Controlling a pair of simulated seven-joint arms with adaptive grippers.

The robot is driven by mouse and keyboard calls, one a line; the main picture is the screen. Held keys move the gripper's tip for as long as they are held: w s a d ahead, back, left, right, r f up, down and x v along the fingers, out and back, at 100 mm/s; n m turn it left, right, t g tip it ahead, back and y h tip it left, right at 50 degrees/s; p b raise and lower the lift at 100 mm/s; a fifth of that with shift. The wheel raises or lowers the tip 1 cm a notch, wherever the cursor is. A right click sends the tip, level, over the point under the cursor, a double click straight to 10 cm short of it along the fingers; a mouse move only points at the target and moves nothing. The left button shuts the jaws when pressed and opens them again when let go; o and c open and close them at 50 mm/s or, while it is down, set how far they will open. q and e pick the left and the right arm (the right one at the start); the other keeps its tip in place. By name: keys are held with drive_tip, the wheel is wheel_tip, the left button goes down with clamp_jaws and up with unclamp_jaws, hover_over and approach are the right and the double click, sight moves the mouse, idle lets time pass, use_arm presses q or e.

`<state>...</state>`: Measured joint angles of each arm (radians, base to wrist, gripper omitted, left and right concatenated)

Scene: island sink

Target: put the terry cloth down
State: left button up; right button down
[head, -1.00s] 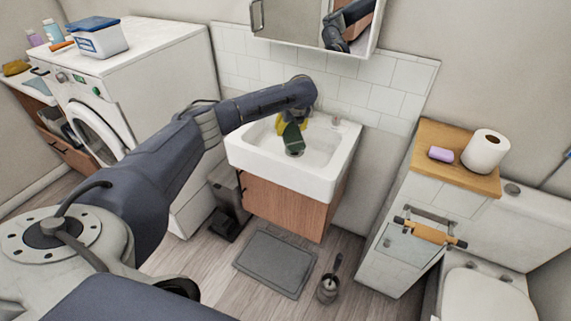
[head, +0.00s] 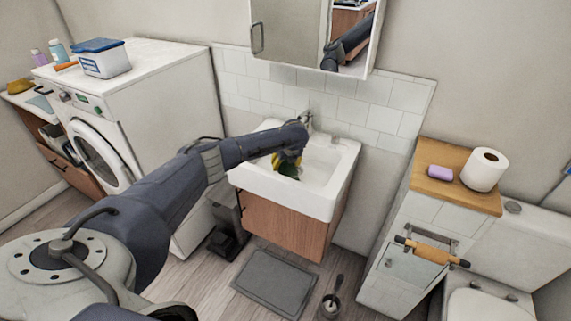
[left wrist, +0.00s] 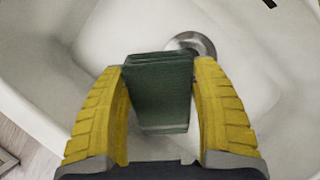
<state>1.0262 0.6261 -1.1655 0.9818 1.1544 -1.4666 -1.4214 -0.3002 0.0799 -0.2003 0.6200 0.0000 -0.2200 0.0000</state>
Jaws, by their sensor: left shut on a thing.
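The terry cloth (left wrist: 158,92) is a dark green folded block. My left gripper (left wrist: 160,75) has yellow ridged fingers, one on each side of the cloth, and is shut on it. In the head view my left gripper (head: 286,166) is over the white sink basin (head: 325,160), with the cloth (head: 289,171) partly showing below the fingers. In the left wrist view the cloth is over the inside of the basin, near the round metal drain (left wrist: 193,44). I cannot tell whether the cloth touches the basin. My right gripper is not in view.
A metal faucet (head: 308,122) stands at the back of the sink. A mirror cabinet (head: 312,32) hangs above. A washing machine (head: 165,85) stands to the left. At the right, a wooden-topped cabinet (head: 452,192) holds a purple soap (head: 440,173) and a paper roll (head: 484,169).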

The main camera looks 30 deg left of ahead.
sight(289, 174)
use_arm(q)
drive_tip(key=shift+f, duration=0.15)
drive_tip(key=o, duration=1.3)
drive_tip(key=v, duration=1.2)
